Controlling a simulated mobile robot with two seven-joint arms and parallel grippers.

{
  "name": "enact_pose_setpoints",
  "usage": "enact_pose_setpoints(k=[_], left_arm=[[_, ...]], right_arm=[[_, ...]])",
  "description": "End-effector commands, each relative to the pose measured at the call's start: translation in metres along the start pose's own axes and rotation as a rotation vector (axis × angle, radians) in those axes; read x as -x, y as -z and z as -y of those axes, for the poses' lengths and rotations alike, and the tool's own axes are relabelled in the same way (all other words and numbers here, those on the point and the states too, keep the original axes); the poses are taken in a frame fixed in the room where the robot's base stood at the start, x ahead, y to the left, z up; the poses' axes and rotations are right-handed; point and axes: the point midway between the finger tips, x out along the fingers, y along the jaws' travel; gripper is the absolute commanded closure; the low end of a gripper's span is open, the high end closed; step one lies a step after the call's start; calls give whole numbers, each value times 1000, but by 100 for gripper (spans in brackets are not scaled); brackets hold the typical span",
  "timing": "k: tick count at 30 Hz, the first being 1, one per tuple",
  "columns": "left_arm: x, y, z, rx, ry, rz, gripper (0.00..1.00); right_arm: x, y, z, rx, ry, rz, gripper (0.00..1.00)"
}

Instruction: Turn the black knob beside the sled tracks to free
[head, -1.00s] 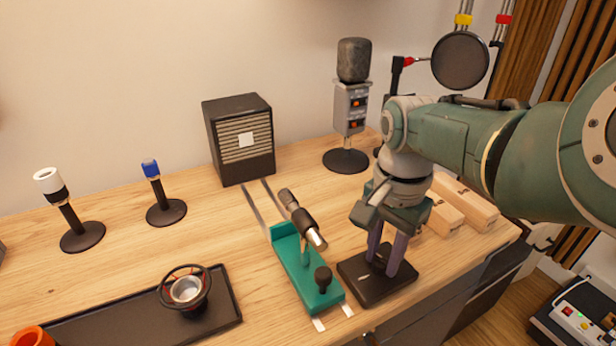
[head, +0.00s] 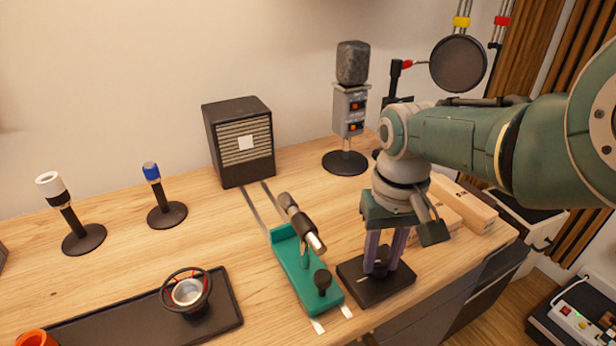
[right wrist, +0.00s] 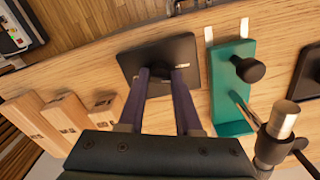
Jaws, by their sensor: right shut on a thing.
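The black knob (head: 381,269) stands on a dark square base plate (head: 378,293) to the right of the green sled (head: 300,270). My right gripper (head: 383,262) points down over the plate, its two purple-grey fingers shut on the knob from both sides. The fingers hide much of the knob. In the right wrist view, the fingertips (right wrist: 163,72) reach the dark plate (right wrist: 160,52). The pale sled tracks (head: 347,311) show at the sled's front end and run back as dark strips towards a speaker-like box. My left gripper is not in view.
The sled carries a microphone (head: 302,222) and its own small black knob (head: 322,280), close to the left of the plate. Wooden blocks (head: 465,203) lie to the right. A tall grey microphone (head: 351,108) stands behind. A dark tray (head: 120,325) lies front left.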

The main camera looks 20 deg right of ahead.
Motion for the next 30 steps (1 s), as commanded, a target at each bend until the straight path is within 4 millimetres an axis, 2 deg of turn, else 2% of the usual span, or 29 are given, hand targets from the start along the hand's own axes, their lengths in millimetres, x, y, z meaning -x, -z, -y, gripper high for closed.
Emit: enact_pose_setpoints(k=[6,15,30], left_arm=[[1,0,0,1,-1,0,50],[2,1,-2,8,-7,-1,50],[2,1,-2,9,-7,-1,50]], right_arm=[[2,0,1,170,2,4,100],[2,-1,1,321,3,5,100],[1,-1,1,373,2,5,100]])
